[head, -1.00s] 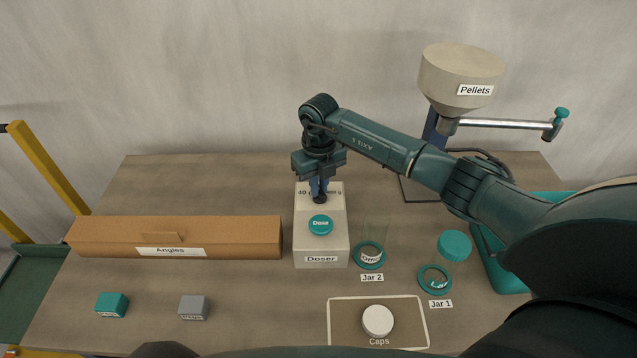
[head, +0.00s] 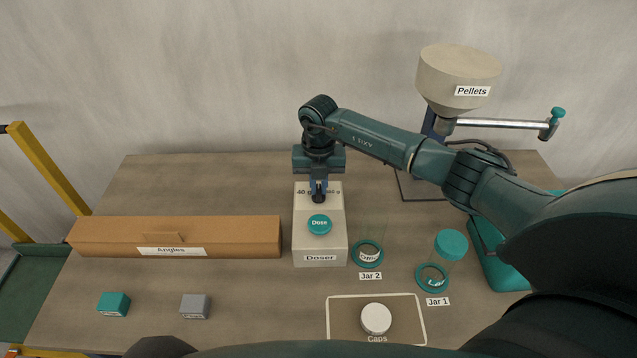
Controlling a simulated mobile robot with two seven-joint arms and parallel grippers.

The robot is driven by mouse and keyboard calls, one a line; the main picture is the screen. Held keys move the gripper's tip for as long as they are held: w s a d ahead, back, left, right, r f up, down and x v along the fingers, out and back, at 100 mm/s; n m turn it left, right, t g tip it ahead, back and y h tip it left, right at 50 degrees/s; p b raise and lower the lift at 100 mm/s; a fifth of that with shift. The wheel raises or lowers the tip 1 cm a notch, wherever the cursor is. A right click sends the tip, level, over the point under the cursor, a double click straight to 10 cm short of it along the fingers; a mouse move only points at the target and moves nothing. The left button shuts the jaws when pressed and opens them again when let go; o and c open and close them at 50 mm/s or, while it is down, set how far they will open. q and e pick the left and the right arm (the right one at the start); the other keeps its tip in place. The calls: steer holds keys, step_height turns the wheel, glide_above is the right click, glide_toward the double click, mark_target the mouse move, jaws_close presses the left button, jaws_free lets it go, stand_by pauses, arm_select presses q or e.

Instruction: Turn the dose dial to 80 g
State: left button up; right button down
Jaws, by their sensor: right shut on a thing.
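The doser (head: 321,245) is a pale box in the middle of the table, with a teal Dose button (head: 319,224) on its top. Behind the button, my right gripper (head: 318,197) points down at the doser's upper part and is shut on the dose dial, which its fingers mostly hide. A "40 g" mark shows left of the fingers; the mark on the right is partly covered and cannot be read in full. My left gripper is not in view.
Jar 2 (head: 368,255) stands close to the doser's right side, with Jar 1 (head: 432,279) further right. A pellet hopper (head: 457,78) stands at the back right. A long Angles box (head: 175,238) lies left of the doser. A Caps tray (head: 409,330) holds a white cap.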

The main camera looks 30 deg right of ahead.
mark_target(319, 188)
steer(key=c, duration=1.5)
jaws_free()
step_height(319, 188, up, 13)
steer(key=shift+r+b, duration=0.1)
steer(key=shift+b, duration=0.65)
